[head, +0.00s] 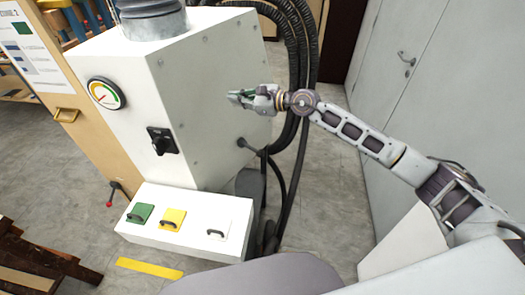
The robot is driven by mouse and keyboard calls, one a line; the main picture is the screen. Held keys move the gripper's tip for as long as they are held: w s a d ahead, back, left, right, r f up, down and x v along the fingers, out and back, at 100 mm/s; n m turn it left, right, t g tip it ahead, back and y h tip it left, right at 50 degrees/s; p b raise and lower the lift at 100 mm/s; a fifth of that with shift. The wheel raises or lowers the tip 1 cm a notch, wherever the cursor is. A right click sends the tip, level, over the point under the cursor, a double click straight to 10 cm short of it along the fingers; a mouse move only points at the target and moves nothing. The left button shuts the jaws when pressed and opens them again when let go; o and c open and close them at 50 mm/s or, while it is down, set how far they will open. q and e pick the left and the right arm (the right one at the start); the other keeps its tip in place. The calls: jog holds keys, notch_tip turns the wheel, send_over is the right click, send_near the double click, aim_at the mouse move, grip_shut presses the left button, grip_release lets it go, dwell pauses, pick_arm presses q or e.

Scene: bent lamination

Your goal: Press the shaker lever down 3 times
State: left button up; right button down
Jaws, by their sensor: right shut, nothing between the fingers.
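A white machine cabinet (197,105) stands in the middle of the head view. A short dark lever-like bar (248,147) sticks out low on its right side; I cannot tell for sure that it is the shaker lever. A thin rod with a red knob (109,203) shows at the cabinet's lower left. My right gripper (234,97) is shut and empty. It appears beside the cabinet's right side, above the dark bar and apart from it in the picture. My left gripper is not in view.
A white box (160,238) with green, yellow and white handled plates sits in front of the cabinet. A gauge (106,93) and black rotary switch (162,141) are on its front. Black hoses (299,60) hang behind my right gripper. Grey doors (435,85) stand at right.

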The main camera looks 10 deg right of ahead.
aim_at(259, 153)
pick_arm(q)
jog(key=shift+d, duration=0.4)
pick_arm(e)
jog(key=s+d+f+n+g+h, duration=0.2)
jog(key=d+f+h, duration=0.3)
jog(key=f, duration=0.6)
jog(key=shift+s+d+n+g+h, duration=0.15)
jog(key=shift+d+n+g+h, duration=0.25)
jog(key=shift+d+n+g, duration=0.35)
jog(key=shift+a+f, duration=0.1)
